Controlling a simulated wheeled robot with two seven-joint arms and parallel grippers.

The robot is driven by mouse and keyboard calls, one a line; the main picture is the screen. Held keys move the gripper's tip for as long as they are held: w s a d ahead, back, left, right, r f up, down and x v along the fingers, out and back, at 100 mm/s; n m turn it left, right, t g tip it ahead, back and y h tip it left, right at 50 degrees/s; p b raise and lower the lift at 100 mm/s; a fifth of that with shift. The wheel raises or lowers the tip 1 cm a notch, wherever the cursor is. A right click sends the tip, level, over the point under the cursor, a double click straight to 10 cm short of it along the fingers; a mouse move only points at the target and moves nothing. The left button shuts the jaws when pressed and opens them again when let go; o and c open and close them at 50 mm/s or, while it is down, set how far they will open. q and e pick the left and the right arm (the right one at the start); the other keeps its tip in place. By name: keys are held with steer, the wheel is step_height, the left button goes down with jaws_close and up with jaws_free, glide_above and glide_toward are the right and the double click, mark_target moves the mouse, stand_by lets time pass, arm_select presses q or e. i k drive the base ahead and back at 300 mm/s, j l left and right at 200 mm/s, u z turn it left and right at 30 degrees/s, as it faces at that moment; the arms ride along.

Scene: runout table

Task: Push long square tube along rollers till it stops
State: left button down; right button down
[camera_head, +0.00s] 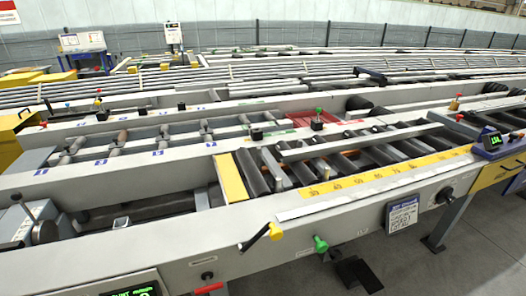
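A long light-grey square tube (360,141) lies across the dark rollers (390,154) of the runout table, near their far side. Its left end is by the wide black rollers and its right end reaches toward the table's far right part. A short grey metal piece (276,169) stands among the rollers below the tube's left end. I cannot tell whether the tube touches any stop. Neither of my grippers shows in this view.
A yellow numbered scale strip (388,173) runs along the near side of the rollers. The near frame rail (230,236) carries a yellow-tipped handle (274,232) and a green knob (320,244). A digital display (492,140) sits at right. More roller lines stretch behind.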

mark_target(316, 150)
steer(key=l+u, duration=0.55)
steer(key=l, duration=0.3)
steer(key=l+u, duration=0.3)
steer(key=k+l+u, duration=0.1)
steer(key=l+u, duration=0.15)
steer(key=l, duration=0.25)
steer(key=k+l+u, duration=0.1)
steer(key=l+u, duration=0.2)
steer(key=k+l+u, duration=0.4)
steer(key=l+u, duration=0.15)
steer(key=l, duration=0.2)
